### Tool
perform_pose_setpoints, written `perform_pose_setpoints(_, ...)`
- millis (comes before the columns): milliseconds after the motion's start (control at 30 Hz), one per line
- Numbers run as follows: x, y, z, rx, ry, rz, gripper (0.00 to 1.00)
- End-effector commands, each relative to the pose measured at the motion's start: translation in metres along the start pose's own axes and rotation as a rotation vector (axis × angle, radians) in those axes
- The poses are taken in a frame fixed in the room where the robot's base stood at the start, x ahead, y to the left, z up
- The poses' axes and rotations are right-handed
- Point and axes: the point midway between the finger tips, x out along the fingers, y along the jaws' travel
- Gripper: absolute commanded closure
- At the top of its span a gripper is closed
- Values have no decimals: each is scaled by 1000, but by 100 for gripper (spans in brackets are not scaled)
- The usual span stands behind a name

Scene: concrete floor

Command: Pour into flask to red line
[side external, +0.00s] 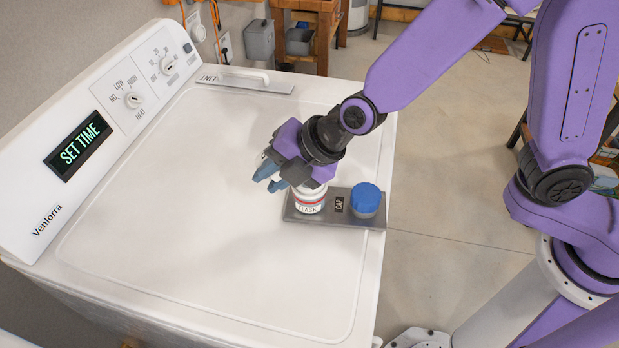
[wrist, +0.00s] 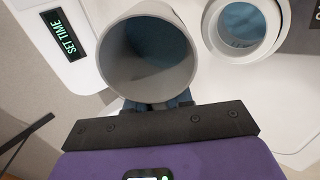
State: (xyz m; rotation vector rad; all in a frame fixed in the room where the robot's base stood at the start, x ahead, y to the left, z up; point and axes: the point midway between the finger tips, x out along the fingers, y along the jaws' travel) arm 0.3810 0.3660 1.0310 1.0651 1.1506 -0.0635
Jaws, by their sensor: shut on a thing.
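The white flask (side external: 310,196), with a red line and a FLASK label, stands on a metal plate (side external: 350,217) on the white machine top. My gripper (side external: 272,176) is just above and left of it. In the wrist view my gripper (wrist: 155,104) is shut on a grey cup (wrist: 104,62), whose wide mouth shows. The cup's inside looks dark bluish; I cannot tell its liquid level. The flask's open round mouth (wrist: 242,23) is to the right of the cup, apart in the picture, with blue inside. The held cup is not clearly seen in the side view.
A blue cap (side external: 366,199) sits on the plate beside the flask, near the machine's right edge. The control panel (side external: 115,112) with a SET TIME display rises at left, and a handle (side external: 243,78) lies at the back. The machine top (side external: 200,245) is clear elsewhere.

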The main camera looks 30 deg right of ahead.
Motion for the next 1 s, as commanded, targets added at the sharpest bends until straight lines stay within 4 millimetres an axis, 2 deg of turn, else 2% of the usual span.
perform_pose_setpoints(1000,9,3,-1,2,2,-112,100)
